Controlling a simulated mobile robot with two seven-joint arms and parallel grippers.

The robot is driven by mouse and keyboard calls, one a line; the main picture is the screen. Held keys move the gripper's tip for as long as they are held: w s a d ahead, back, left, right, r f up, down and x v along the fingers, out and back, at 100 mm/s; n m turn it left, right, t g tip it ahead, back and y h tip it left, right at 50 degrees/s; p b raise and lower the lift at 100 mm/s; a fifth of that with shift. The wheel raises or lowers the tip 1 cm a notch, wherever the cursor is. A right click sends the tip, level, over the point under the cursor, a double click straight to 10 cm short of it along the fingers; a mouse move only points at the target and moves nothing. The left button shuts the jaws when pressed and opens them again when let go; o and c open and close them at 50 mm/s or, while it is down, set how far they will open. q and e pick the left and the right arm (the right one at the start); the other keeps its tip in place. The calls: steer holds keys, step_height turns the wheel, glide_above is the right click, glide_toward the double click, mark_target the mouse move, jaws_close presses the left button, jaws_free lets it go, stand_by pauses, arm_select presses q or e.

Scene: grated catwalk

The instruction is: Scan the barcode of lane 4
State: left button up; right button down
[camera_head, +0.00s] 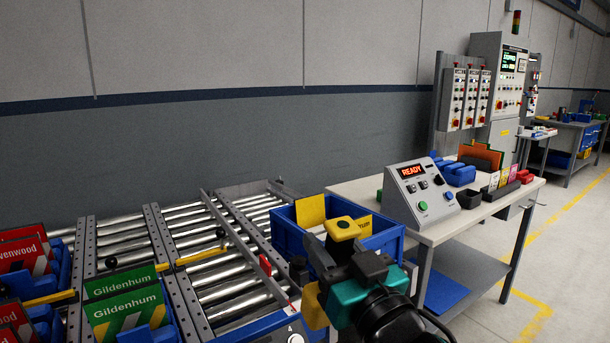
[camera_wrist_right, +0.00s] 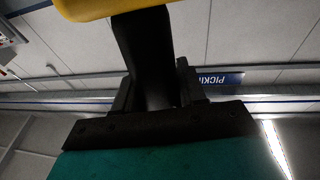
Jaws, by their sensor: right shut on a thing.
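My right gripper (camera_head: 345,256) is in the lower middle of the head view, in front of a blue crate. It is shut on the dark handle of a yellow-and-black device (camera_head: 342,229), which looks like a hand scanner. In the right wrist view the dark handle (camera_wrist_right: 147,60) stands between the jaws, with the yellow part at the top edge. The roller lanes (camera_head: 225,270) lie to the left of the gripper. My left gripper is not in view.
Green Gildenhum cards (camera_head: 122,298) and red cards (camera_head: 22,255) stand in blue holders on the lanes. A table at right carries a grey control box (camera_head: 421,194) reading READY. The floor at far right is clear.

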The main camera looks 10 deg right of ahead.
steer(key=a+r+n+y+p, duration=0.1)
steer(key=a+r+n+y, duration=0.15)
steer(key=r, duration=0.65)
arm_select(q)
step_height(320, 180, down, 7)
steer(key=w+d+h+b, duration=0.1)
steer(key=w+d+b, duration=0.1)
steer(key=b, duration=1.1)
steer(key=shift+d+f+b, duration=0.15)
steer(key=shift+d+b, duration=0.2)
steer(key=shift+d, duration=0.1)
arm_select(e)
steer(key=w+a+f, duration=0.1)
steer(key=w+f, duration=0.1)
steer(key=f, duration=0.5)
steer(key=w+a+f, duration=0.1)
steer(key=w+f, duration=0.1)
steer(key=f, duration=0.5)
steer(key=shift+w+a+f+m+y, duration=0.2)
steer(key=shift+a+f+m+y, duration=0.15)
steer(key=shift+m, duration=0.1)
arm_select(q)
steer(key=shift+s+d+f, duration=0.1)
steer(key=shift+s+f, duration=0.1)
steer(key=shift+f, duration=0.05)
arm_select(e)
steer(key=shift+d, duration=0.1)
